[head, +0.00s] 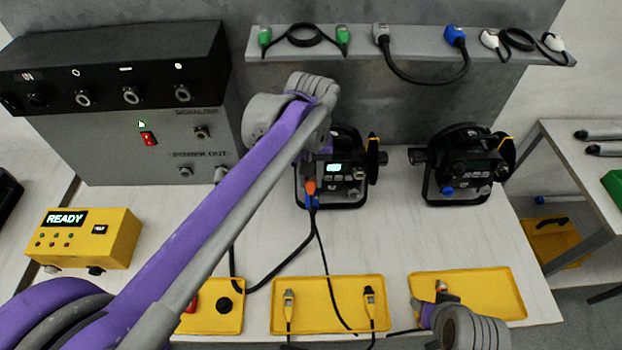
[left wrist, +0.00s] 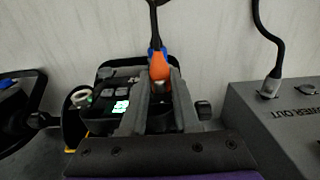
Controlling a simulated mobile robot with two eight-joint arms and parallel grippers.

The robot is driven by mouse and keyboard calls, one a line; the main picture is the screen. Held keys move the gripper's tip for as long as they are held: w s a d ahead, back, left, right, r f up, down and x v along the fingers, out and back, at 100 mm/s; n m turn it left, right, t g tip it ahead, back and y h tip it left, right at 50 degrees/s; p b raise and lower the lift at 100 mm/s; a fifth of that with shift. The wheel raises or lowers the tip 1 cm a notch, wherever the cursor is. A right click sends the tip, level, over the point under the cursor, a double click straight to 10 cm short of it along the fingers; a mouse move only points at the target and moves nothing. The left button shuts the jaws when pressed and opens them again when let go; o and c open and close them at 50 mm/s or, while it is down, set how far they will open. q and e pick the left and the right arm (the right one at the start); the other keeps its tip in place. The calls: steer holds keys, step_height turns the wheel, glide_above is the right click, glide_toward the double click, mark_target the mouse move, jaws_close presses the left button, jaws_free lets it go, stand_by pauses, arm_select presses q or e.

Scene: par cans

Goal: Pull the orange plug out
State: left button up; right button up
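The orange plug (head: 311,187) has a blue collar and a black cable, and sits at the front of the left black lamp housing (head: 345,190) with a lit green display. It also shows in the left wrist view (left wrist: 159,68), between the fingertips. My left gripper (left wrist: 160,75) has one grey finger on each side of the plug, seemingly closed against it. In the head view my left wrist partly covers the lamp and the gripper.
A second black lamp (head: 465,170) stands to the right. A grey power box (head: 150,145) and a yellow READY box (head: 85,235) stand at left. Yellow trays (head: 330,290) line the front edge. Cables hang on the back shelf (head: 420,50). Loose black cable crosses the table.

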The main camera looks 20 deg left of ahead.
arm_select(q)
jaws_close()
steer(key=shift+s, duration=0.15)
steer(key=shift+s+d, duration=0.3)
steer(key=shift+s, duration=0.55)
steer(key=shift+s+d, duration=0.25)
steer(key=shift+s, duration=0.6)
arm_select(e)
steer(key=shift+r, duration=0.15)
arm_select(q)
steer(key=shift+s, duration=0.35)
steer(key=shift+s+d, duration=0.1)
steer(key=shift+s, duration=0.05)
